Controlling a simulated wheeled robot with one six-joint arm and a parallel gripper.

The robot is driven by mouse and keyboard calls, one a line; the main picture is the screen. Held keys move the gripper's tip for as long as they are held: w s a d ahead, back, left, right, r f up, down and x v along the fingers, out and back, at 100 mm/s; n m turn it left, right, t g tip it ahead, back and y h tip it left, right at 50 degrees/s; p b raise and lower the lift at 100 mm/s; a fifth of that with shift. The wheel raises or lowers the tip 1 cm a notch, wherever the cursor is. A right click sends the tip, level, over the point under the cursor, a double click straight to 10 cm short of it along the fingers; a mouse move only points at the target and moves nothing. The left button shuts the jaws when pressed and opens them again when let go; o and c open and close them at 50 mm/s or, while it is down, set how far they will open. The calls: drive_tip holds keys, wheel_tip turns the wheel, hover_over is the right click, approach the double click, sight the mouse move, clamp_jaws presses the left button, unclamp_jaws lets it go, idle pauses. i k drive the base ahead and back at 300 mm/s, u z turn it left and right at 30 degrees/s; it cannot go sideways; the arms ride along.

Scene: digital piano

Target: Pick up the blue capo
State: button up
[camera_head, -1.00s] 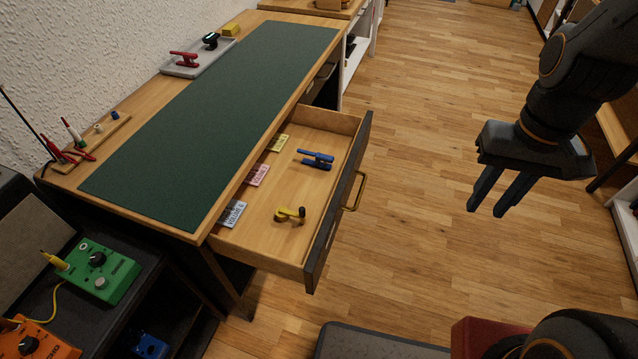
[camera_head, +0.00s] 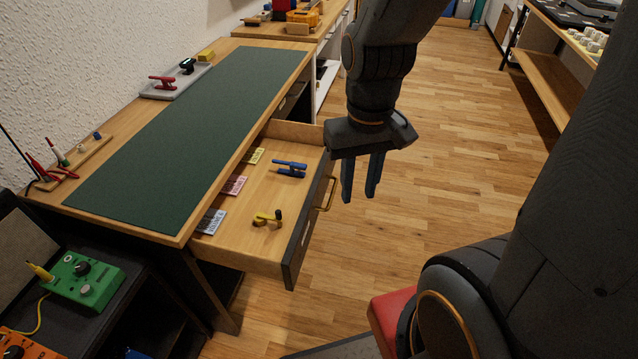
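The blue capo (camera_head: 291,169) lies on the floor of the open drawer (camera_head: 240,247), in its far part near the front panel. My gripper (camera_head: 360,198) points down, just to the right of the drawer's front panel in the picture. Its two fingers are apart and nothing is between them. The gripper is clear of the capo, which is in full view.
A yellow capo (camera_head: 267,218) lies nearer in the drawer, with several string packets (camera_head: 234,186) along its left side. The drawer's front panel (camera_head: 308,228) stands between gripper and capo. A desk with a green mat (camera_head: 195,140) is left; a tray (camera_head: 160,93) holds a red capo (camera_head: 163,82).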

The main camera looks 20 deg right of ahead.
sight(292, 165)
drive_tip(key=k, duration=0.5)
drive_tip(key=u, duration=1.45)
drive_tip(key=i, duration=0.8)
drive_tip(key=z, duration=1.75)
drive_tip(key=i, duration=0.5)
drive_tip(key=u, duration=0.05)
